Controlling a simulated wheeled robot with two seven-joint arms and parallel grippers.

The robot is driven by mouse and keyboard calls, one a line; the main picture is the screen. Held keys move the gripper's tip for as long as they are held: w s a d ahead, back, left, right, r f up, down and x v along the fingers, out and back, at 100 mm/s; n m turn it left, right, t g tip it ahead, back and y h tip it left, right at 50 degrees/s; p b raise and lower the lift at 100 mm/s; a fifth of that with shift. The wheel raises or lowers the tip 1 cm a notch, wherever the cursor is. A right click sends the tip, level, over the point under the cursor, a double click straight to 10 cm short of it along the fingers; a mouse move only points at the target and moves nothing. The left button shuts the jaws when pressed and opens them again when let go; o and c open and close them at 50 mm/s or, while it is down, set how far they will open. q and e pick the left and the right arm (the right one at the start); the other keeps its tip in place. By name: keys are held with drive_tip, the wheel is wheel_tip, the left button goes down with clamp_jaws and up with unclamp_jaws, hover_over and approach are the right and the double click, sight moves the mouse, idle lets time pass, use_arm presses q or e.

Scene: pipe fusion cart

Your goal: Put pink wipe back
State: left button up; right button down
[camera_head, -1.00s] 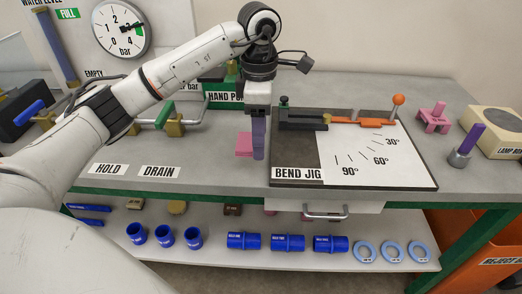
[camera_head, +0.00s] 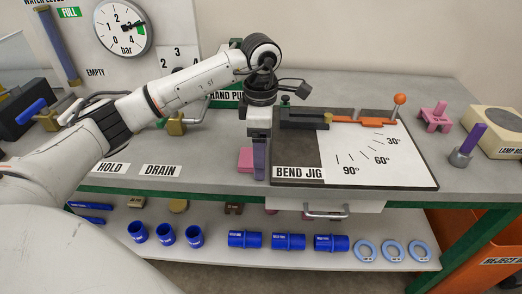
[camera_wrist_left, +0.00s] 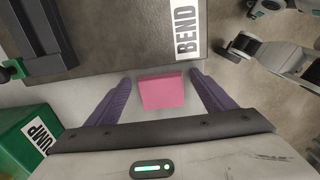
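In the left wrist view my left gripper (camera_wrist_left: 163,84) is open and empty. I cannot tell its exact height over the worktop. My right gripper does not show in the head view.
The bend jig board (camera_head: 400,176) lies right of the wipe. A green hand pump (camera_wrist_left: 28,140) stands behind. A pink stand (camera_head: 433,117) and a purple item in a grey cup (camera_head: 467,146) are at the right. A lower shelf (camera_head: 215,255) holds blue sleeves and rings.

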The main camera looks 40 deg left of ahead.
use_arm(q)
drive_tip(key=shift+r, duration=0.45)
wheel_tip(320, 180, up, 11)
drive_tip(key=shift+r, duration=0.2)
idle(0.5)
